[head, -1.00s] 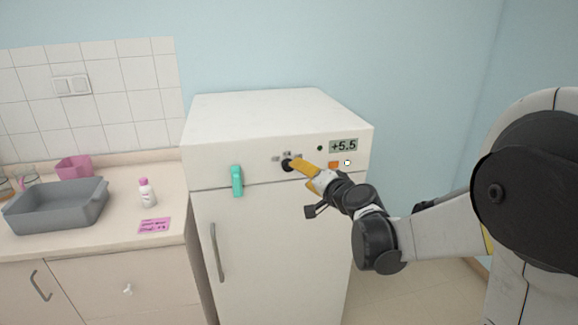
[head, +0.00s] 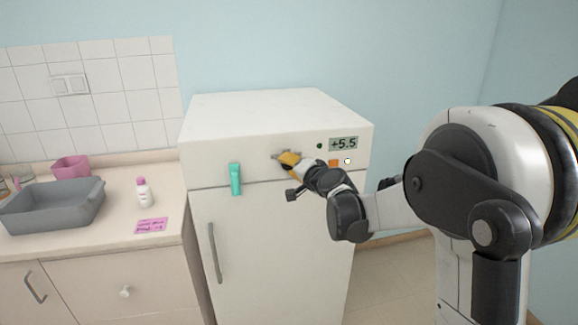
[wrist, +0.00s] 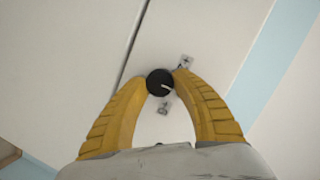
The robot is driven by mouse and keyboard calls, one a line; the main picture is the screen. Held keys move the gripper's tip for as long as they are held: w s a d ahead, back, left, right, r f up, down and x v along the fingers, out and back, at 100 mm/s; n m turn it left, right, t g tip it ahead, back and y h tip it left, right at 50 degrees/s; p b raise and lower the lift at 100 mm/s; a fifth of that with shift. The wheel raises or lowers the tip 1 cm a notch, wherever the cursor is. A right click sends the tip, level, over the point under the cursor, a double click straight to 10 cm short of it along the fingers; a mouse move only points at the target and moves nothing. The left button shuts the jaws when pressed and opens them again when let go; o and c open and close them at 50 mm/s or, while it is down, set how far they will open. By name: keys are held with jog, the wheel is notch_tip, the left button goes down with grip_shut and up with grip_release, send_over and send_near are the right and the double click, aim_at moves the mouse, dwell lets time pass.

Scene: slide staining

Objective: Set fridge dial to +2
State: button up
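The white fridge (head: 262,120) stands right of the counter. Its display (head: 344,144) reads +5.5. The black dial (wrist: 159,83) with a white pointer mark sits on the fridge's upper front panel, with small grey labels beside it. In the head view the dial is hidden behind my gripper (head: 285,157). In the wrist view, the two yellow fingers of my gripper (wrist: 161,80) reach to either side of the dial, their tips at its edges. The right tip looks very close to the dial; I cannot tell whether both tips touch it.
The counter (head: 110,232) at left holds a grey tub and bottle.

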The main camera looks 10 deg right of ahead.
jog(key=shift+c, duration=1.2)
jog(key=shift+r, duration=0.1)
jog(key=shift+a+n+g+h+p, duration=0.15)
jog(key=shift+n+h+p, duration=0.75)
jog(key=shift+n, duration=1.3)
jog(key=shift+a+n+g+h+p, duration=0.15)
jog(key=shift+n+h+p, duration=0.2)
jog(key=shift+n+h, duration=1.45)
jog(key=shift+d+n+y, duration=0.1)
jog(key=shift+n+y, duration=0.2)
jog(key=shift+n, duration=0.2)
jog(key=o, duration=1.2)
